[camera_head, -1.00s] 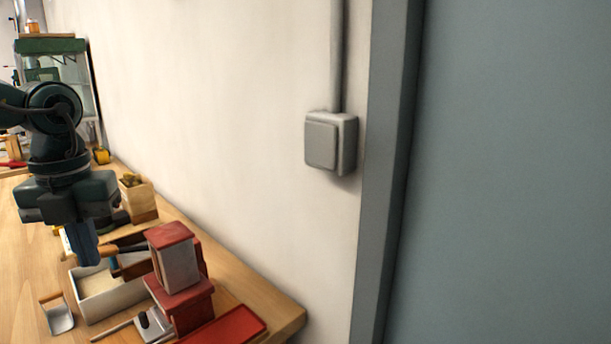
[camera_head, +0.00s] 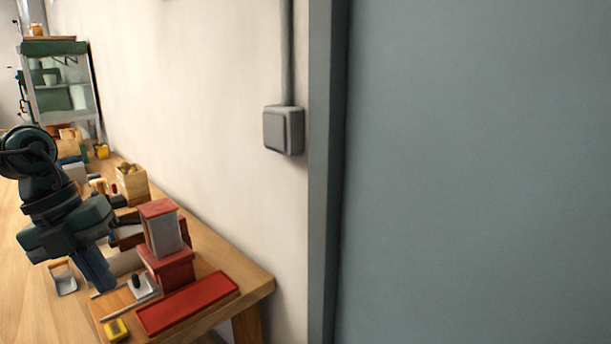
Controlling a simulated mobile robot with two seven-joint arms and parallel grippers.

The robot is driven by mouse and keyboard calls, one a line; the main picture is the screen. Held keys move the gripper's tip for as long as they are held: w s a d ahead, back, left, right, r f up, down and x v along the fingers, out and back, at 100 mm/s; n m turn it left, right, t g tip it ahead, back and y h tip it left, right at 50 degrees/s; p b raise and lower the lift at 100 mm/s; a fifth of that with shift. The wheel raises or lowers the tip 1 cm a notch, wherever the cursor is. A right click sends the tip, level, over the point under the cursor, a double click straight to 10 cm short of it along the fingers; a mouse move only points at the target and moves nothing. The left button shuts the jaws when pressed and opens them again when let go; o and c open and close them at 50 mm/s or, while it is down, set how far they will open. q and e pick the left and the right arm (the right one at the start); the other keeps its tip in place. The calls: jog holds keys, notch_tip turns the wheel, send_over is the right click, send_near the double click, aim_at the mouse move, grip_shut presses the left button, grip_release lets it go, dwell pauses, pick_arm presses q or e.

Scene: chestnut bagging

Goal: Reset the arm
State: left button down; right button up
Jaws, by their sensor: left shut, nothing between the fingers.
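My left gripper (camera_head: 95,270) comes in from the left in the head view. It is dark green with blue-grey fingers that point down, and it is shut and empty. It hangs over the near left part of the wooden table (camera_head: 255,287), in front of a pale open box (camera_head: 126,262) and partly hiding it. I cannot tell whether the fingertips touch anything. My right gripper is not in view.
A red and grey box-like device (camera_head: 163,231) stands right of the gripper, with a red tray (camera_head: 188,302) before it. A wall switch (camera_head: 284,130) is beyond the table.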

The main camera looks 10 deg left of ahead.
pick_arm(q)
jog(key=s+d+f+n+t+h+p, duration=0.1)
jog(key=d+f+n+t+h+p, duration=0.15)
jog(key=f+n+t, duration=0.5)
jog(key=s+d+f+n+t+h+p, duration=0.1)
jog(key=d+f+n+t+h, duration=0.15)
jog(key=f+n+t, duration=0.5)
jog(key=s+d+f+n+g+y+p, duration=0.1)
jog(key=s+d+f+n+g+y, duration=0.1)
jog(key=s+d+f+n, duration=0.2)
jog(key=s+d+f+n+g+y+p, duration=0.1)
jog(key=s+d+f+n+g+y, duration=0.2)
jog(key=d+f+n, duration=0.6)
notch_tip(320, 180, down, 2)
jog(key=shift+s+d+f, duration=0.1)
jog(key=shift+s+d, duration=0.95)
jog(key=shift+s, duration=0.15)
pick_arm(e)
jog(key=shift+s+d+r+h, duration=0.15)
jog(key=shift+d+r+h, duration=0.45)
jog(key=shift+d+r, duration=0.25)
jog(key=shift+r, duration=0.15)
